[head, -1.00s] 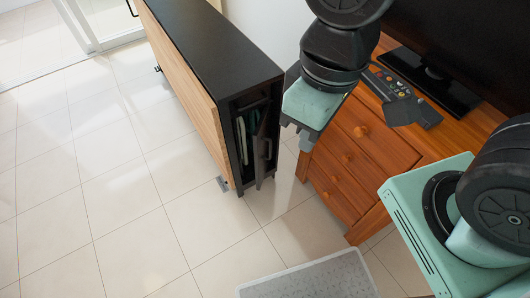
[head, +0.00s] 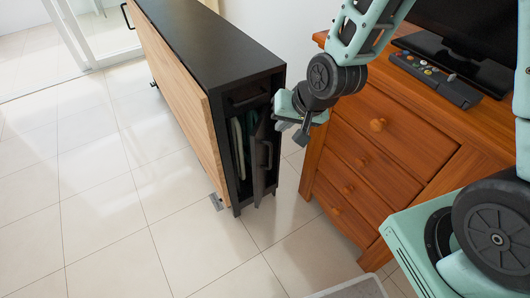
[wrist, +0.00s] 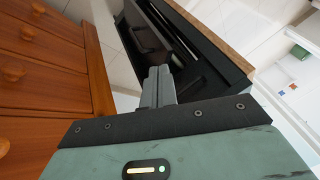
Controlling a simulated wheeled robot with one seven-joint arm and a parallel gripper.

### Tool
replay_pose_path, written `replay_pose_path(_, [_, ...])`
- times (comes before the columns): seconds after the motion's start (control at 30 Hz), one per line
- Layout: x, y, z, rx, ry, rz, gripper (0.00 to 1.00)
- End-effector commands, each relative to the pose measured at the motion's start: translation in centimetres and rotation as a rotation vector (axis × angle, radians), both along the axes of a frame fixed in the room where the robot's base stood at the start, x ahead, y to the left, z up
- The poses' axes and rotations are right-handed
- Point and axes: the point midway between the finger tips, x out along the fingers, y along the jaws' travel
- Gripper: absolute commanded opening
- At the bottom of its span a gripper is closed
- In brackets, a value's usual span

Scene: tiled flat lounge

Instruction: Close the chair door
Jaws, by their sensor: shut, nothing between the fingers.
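A black cabinet (head: 215,45) with a light wood side panel stands left of centre in the head view. The narrow chair door (head: 259,165) at its near end is partly open, and a handle shows on it. Pale green and dark flat items, likely folded chairs (head: 238,148), stand inside. My gripper (head: 301,138) is shut and empty, just right of the door and pointing down in the head view. In the wrist view its closed fingers (wrist: 158,86) point at the dark cabinet end. Whether they touch the door I cannot tell.
A wooden drawer chest (head: 380,150) stands close on the right, with a remote-like device (head: 435,80) and a black screen on top. The tiled floor (head: 130,220) left and in front of the cabinet is clear. A grey mat (head: 350,288) shows at the bottom edge.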

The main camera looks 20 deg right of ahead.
Motion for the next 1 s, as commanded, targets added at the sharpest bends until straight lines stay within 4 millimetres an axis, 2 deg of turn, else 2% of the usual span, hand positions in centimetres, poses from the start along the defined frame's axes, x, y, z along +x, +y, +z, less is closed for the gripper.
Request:
replay_pose_path(0.03, [1.1, -1.2, -3.4, 0.021, -0.017, -0.065, 0.0])
replay_pose_path(0.1, [2.2, -2.4, -5.2, 0.046, -0.047, -0.134, 0.0])
replay_pose_path(0.2, [3.2, -3.6, -6.6, 0.069, -0.077, -0.198, 0.0])
replay_pose_path(0.33, [3.9, -4.1, -7.2, 0.081, -0.094, -0.228, 0.0])
replay_pose_path(0.47, [4.6, -3.8, -8.2, 0.081, -0.094, -0.228, 0.0])
replay_pose_path(0.9, [9.6, -2.2, -15.1, 0.08, -0.094, -0.225, 0.0])
replay_pose_path(1.0, [10.5, -0.7, -14.8, 0.08, -0.097, -0.221, 0.0])
